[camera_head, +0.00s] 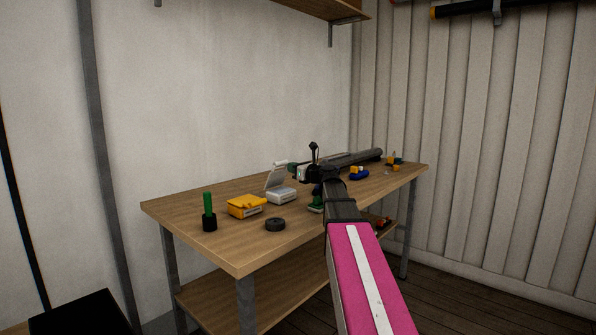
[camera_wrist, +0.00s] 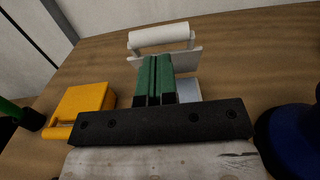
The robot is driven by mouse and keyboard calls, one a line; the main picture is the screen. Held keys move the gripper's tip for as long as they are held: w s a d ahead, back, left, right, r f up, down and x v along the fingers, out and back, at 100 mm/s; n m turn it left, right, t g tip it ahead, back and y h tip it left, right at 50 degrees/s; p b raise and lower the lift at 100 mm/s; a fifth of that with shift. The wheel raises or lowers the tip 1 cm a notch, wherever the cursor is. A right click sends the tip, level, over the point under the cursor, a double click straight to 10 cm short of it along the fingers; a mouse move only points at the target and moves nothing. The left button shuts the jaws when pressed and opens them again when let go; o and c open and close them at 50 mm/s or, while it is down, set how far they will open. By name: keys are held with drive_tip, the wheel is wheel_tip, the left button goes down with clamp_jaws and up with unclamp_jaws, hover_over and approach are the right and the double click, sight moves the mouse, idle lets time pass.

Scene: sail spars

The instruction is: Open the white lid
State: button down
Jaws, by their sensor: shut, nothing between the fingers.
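The white box (camera_head: 282,196) sits on the wooden workbench. Its white lid (camera_head: 275,179) stands raised and tilted up from the box, with a white bar handle at its top edge. In the wrist view the lid's handle (camera_wrist: 160,36) is beyond my fingertips, and the box (camera_wrist: 188,91) is partly hidden behind the fingers. My gripper (camera_wrist: 157,62) has green fingers pressed together with nothing between them. In the head view my gripper (camera_head: 293,168) is just right of the raised lid. I cannot tell whether the fingers touch the lid.
A yellow box (camera_head: 246,206) stands left of the white box, with a green peg in a black holder (camera_head: 209,221) farther left. A dark disc (camera_head: 275,224) lies near the front edge. A blue object (camera_head: 359,175) and small yellow pieces lie to the right.

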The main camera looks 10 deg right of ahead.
sight(282, 164)
drive_tip(key=x, duration=0.3)
drive_tip(key=shift+w+a+f, duration=0.1)
drive_tip(key=shift+w+a, duration=0.1)
drive_tip(key=shift+w, duration=0.1)
drive_tip(key=shift+s, duration=0.1)
drive_tip(key=shift+r+x, duration=0.2)
drive_tip(key=shift+x, duration=0.75)
drive_tip(key=shift+r+x, duration=0.2)
drive_tip(key=shift+x, duration=0.8)
drive_tip(key=shift+f+x, duration=0.1)
drive_tip(key=shift+x, duration=0.85)
drive_tip(key=shift+f+x, duration=0.15)
drive_tip(key=shift+x, duration=0.8)
drive_tip(key=shift+v, duration=4.05)
